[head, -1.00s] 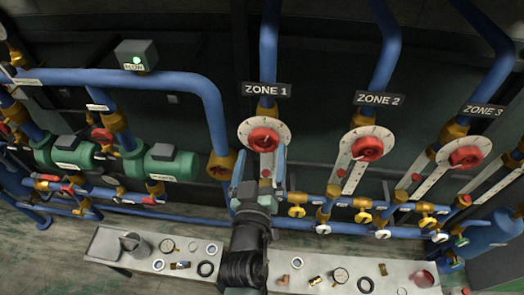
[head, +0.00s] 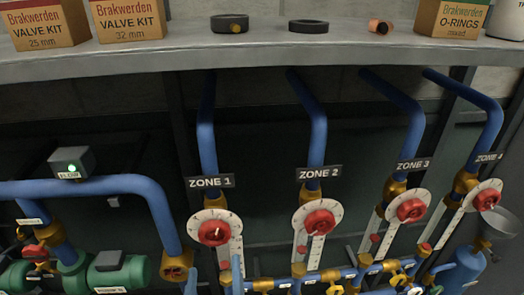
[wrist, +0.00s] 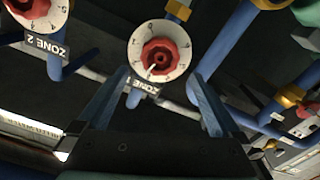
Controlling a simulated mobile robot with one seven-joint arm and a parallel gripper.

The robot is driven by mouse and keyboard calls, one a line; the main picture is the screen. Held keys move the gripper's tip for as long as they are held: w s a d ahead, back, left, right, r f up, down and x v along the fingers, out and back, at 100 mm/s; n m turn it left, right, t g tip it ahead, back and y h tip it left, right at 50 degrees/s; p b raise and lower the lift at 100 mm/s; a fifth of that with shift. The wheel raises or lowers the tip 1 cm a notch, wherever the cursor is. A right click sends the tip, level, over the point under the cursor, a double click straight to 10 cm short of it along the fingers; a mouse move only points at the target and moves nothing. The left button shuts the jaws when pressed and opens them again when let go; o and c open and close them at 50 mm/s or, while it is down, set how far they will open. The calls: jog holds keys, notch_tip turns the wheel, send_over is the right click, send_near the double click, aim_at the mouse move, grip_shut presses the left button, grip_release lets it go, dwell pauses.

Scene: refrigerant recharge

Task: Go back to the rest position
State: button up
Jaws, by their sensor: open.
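My gripper (head: 213,274) is at the bottom edge of the head view, with only its two blue fingertips showing. It is open and empty. The red Zone 1 knob (head: 214,232) on its white dial shows just above the fingertips. In the wrist view, my gripper (wrist: 158,95) has its fingers spread wide with nothing between them. There the Zone 1 knob (wrist: 161,57) faces the camera beyond the fingertips, apart from them. The rest of my arm is out of the head view.
Zone 2 (head: 319,221), Zone 3 (head: 411,209) and Zone 4 (head: 487,199) knobs stand to the right. Blue pipes and a green pump (head: 107,272) are at left. A grey shelf (head: 270,55) with boxes and rings crosses the top. Small yellow valves sit low.

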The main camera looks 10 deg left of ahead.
jog(key=w+d+r+m+t+h+b, duration=0.1)
jog(key=w+d+r+m+t, duration=0.15)
jog(key=r, duration=0.65)
jog(key=w+d+r+m+t+h, duration=0.1)
jog(key=d+r+h, duration=0.15)
jog(key=r, duration=0.65)
jog(key=w+d+r+m+t+h+b, duration=0.15)
jog(key=d+r, duration=0.25)
jog(key=r, duration=0.5)
jog(key=s+d+r+m+t, duration=0.1)
jog(key=s+d+r+t, duration=0.1)
jog(key=s+r, duration=0.3)
jog(key=s+d+r+m+t, duration=0.1)
jog(key=s+d+r+t, duration=0.2)
jog(key=r, duration=1.1)
jog(key=shift+s+d+r+b, duration=0.15)
jog(key=shift+s+r+b, duration=0.2)
jog(key=shift+s, duration=0.85)
jog(key=shift+f, duration=0.1)
